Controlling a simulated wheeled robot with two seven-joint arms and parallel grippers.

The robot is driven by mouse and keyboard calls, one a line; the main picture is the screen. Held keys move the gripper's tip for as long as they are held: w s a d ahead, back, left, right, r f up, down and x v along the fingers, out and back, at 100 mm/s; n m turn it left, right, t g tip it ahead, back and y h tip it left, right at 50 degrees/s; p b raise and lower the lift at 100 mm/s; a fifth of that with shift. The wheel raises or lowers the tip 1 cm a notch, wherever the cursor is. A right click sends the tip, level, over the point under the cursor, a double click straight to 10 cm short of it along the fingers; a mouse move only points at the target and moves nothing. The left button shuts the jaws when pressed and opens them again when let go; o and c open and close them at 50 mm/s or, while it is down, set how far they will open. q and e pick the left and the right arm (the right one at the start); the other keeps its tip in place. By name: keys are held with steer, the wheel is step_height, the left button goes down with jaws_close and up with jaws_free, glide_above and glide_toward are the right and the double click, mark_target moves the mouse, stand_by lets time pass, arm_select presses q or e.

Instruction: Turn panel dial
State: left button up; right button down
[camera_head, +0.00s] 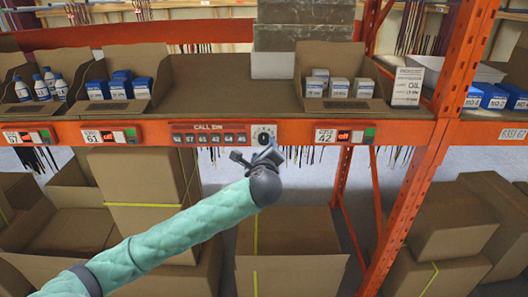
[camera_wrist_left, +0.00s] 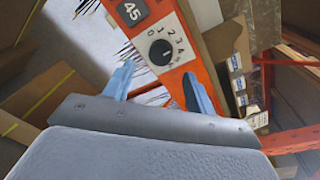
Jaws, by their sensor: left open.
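The panel dial is a round black knob (camera_head: 264,138) on a white plate, set in the orange shelf beam at the right end of the "CALL DIM" panel (camera_head: 210,134). In the left wrist view the knob (camera_wrist_left: 160,50) has printed digits around part of it; its exact setting is too small to tell. My left gripper (camera_head: 258,157) is just below and in front of the dial in the head view. In the left wrist view its two blue fingers (camera_wrist_left: 160,84) are spread apart, with the knob ahead between them and nothing held. My right gripper is not in view.
Cardboard bins with white bottles (camera_head: 42,85), blue boxes (camera_head: 118,86) and white-grey boxes (camera_head: 338,87) stand on the shelf above the beam. An orange rack upright (camera_head: 430,170) is on the right. Large cartons (camera_head: 290,245) fill the space below.

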arm_select(q)
steer(key=shift+s+r+b, duration=0.15)
steer(key=shift+s+b, duration=0.2)
steer(key=shift+s, duration=0.85)
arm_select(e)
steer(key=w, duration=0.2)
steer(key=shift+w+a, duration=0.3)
